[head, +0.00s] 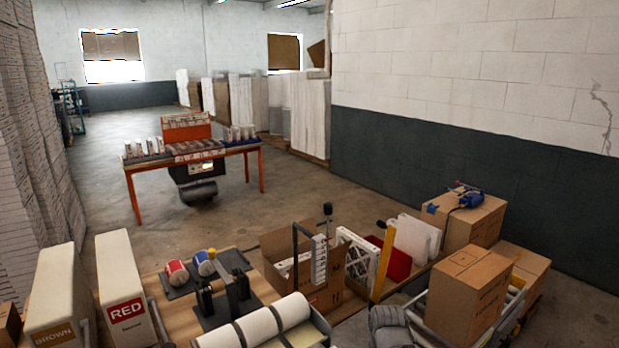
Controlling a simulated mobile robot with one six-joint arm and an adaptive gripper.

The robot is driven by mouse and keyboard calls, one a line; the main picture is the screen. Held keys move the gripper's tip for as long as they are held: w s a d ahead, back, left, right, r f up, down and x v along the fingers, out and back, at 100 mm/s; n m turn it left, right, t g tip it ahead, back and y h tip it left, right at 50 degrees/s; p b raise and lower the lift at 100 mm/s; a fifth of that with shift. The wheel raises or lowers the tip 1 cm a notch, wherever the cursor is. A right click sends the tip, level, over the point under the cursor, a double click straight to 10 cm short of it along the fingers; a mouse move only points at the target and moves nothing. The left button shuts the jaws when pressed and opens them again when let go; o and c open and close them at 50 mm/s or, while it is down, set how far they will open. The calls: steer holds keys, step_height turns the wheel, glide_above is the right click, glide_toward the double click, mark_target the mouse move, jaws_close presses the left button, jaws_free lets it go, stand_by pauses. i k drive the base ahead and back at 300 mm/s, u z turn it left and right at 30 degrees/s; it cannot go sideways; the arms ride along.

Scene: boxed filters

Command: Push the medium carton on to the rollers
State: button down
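Several brown cartons stand at the lower right, and I cannot tell for sure which one is the medium carton. A closed, taped carton (467,291) stands upright in front, by a metal-edged, roller-like surface (516,304); its base is partly hidden. Another closed carton (522,268) is just behind it to the right. A third carton (466,222) is farther back with a blue tape dispenser (471,199) on top. An open carton (328,285) stands on the wooden bench. No gripper fingers show. A grey rounded part at the bottom edge, left of the front carton, may be mine.
The wooden bench (172,290) carries white rolls (258,327), a RED-labelled bin (127,290) and a BROWN-labelled bin (55,298). White panels and a yellow upright (382,266) stand left of the cartons. An orange-legged table (261,174) stands on open floor behind.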

mark_target(460, 313)
steer(key=k, duration=0.65)
steer(key=z, duration=0.2)
steer(key=i, duration=0.5)
steer(key=z, duration=0.55)
steer(key=i, duration=0.75)
steer(key=u, duration=0.05)
